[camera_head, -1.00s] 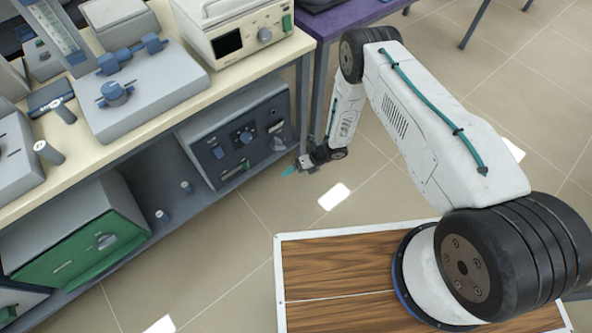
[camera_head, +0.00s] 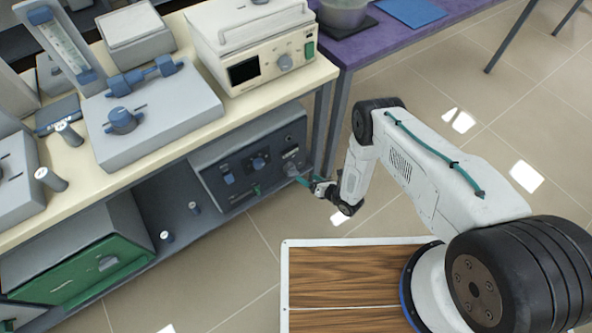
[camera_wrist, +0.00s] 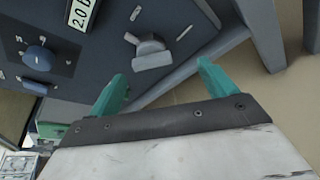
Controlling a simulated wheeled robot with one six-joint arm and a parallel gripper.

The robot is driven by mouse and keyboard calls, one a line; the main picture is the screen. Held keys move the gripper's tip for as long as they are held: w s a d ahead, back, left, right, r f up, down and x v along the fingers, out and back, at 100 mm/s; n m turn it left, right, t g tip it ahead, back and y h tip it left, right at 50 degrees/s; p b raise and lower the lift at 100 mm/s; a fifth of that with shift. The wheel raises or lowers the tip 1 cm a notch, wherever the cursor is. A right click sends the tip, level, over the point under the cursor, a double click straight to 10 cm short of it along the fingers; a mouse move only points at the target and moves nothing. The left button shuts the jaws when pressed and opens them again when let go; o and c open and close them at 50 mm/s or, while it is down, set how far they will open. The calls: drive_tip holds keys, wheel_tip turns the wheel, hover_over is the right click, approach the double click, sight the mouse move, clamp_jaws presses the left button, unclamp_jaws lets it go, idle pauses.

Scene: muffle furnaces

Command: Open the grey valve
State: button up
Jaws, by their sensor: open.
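The grey valve (camera_wrist: 150,50) is a light grey handle on a round mount, on the dark front panel of a unit. In the wrist view it shows at the top middle, beyond and between my fingertips. In the head view the valve (camera_head: 291,153) is small, at the right end of the panel on the lower shelf. My gripper (camera_wrist: 162,72) has two teal fingers spread apart with nothing between them. In the head view my gripper (camera_head: 306,182) is beside the panel's right end, just below the valve. I see no contact with it.
The panel also carries a blue knob (camera_wrist: 39,60) and a green-lit display (camera_wrist: 82,14). A table leg (camera_head: 319,125) stands close to the right of my gripper. A green-fronted furnace (camera_head: 85,272) is at the lower left. The floor in front is open.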

sight(295, 174)
drive_tip(key=shift+g, duration=0.3)
drive_tip(key=x, duration=0.2)
drive_tip(key=a+x, duration=0.1)
drive_tip(key=x, duration=0.2)
drive_tip(key=s+x, duration=0.1)
drive_tip(key=x, duration=0.2)
drive_tip(key=shift+w+a+r, duration=0.1)
drive_tip(key=shift+a+r, duration=0.1)
drive_tip(key=shift+a, duration=0.1)
drive_tip(key=shift+c, duration=0.3)
